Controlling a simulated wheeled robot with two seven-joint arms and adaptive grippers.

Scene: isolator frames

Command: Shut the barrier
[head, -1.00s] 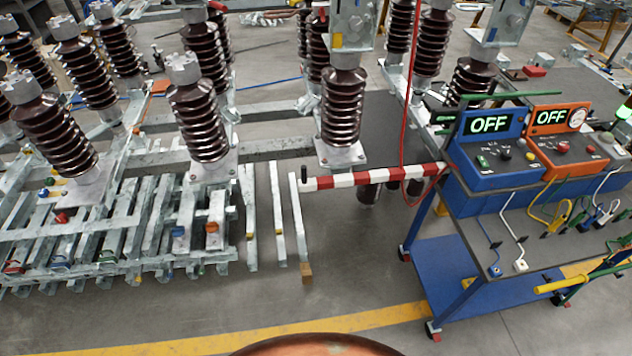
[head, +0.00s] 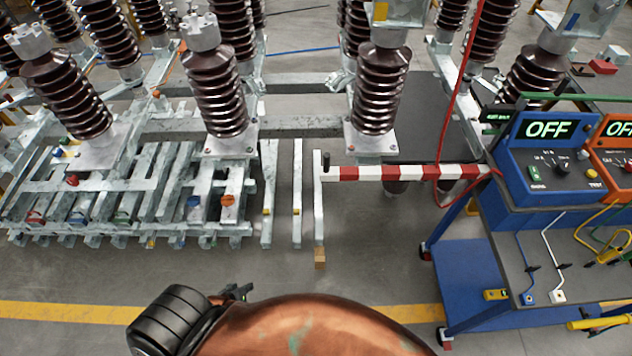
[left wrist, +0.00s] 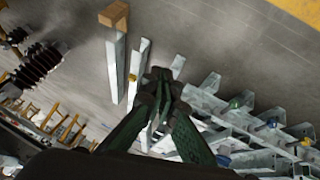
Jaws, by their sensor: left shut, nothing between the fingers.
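The barrier (head: 400,172) is a red-and-white striped bar. It lies level from a pale upright post (head: 318,200) at its left end to the blue test cart at its right. A short black handle (head: 326,160) stands up at the bar's left end. My left gripper (head: 238,292) is low in the head view, in front of the barrier and left of the post, mostly hidden by my own arm. In the left wrist view its fingers (left wrist: 160,84) are shut with nothing between them, apart from the barrier. My right gripper is not in view.
The blue cart (head: 450,285) carries a blue box (head: 560,165) reading OFF and hanging leads. Brown ribbed insulators (head: 215,95) and metal rails (head: 100,200) fill the left. A wooden block (head: 320,258) sits at the post's foot. Floor before the post is clear.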

